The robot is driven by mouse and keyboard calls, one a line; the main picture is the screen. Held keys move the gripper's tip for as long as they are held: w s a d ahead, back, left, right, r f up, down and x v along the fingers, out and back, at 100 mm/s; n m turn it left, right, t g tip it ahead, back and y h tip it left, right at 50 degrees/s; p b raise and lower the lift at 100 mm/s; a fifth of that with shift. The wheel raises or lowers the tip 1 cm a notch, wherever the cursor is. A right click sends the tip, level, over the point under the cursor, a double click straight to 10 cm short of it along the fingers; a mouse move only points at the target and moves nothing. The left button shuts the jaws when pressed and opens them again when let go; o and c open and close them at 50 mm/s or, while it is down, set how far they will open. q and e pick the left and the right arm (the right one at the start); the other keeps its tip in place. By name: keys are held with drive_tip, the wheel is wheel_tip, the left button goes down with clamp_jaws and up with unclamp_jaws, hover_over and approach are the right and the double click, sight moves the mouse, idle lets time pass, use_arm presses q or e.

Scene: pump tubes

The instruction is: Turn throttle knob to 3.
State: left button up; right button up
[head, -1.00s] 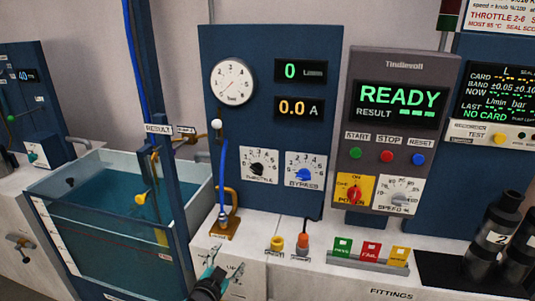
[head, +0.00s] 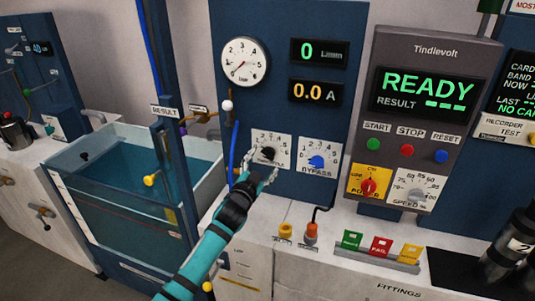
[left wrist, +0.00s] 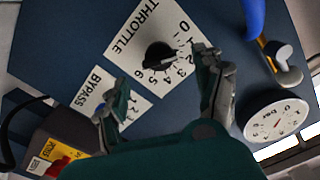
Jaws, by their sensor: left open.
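The throttle knob (head: 267,154) is a black dial on a white plate on the blue panel. In the left wrist view the knob (left wrist: 160,55) sits on its THROTTLE plate, with a scale from 0 to 6. I cannot clearly read its setting. My left gripper (head: 258,166) is in front of the throttle plate with its fingers spread. In the left wrist view the gripper (left wrist: 162,78) is open, with the knob lying between the fingers in the picture. It does not visibly grip the knob. My right gripper is in neither view.
The blue bypass knob (head: 317,161) is close on the right of the throttle. A white lever ball (head: 227,106) and blue hose are on the left. A water tank (head: 130,170) stands further left. The flow display (head: 319,51) reads 0.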

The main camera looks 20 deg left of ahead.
sight(268, 157)
use_arm(q)
drive_tip(key=shift+w+d, duration=0.15)
drive_tip(key=shift+w, duration=2.65)
drive_tip(key=c, duration=1.2)
drive_tip(key=shift+m, duration=0.4)
drive_tip(key=m+b, duration=0.1)
drive_tip(key=m, duration=0.4)
drive_tip(key=shift+f, duration=0.15)
drive_tip(key=m, duration=0.5)
drive_tip(key=shift+d+f+m, duration=0.1)
drive_tip(key=shift+m, duration=0.3)
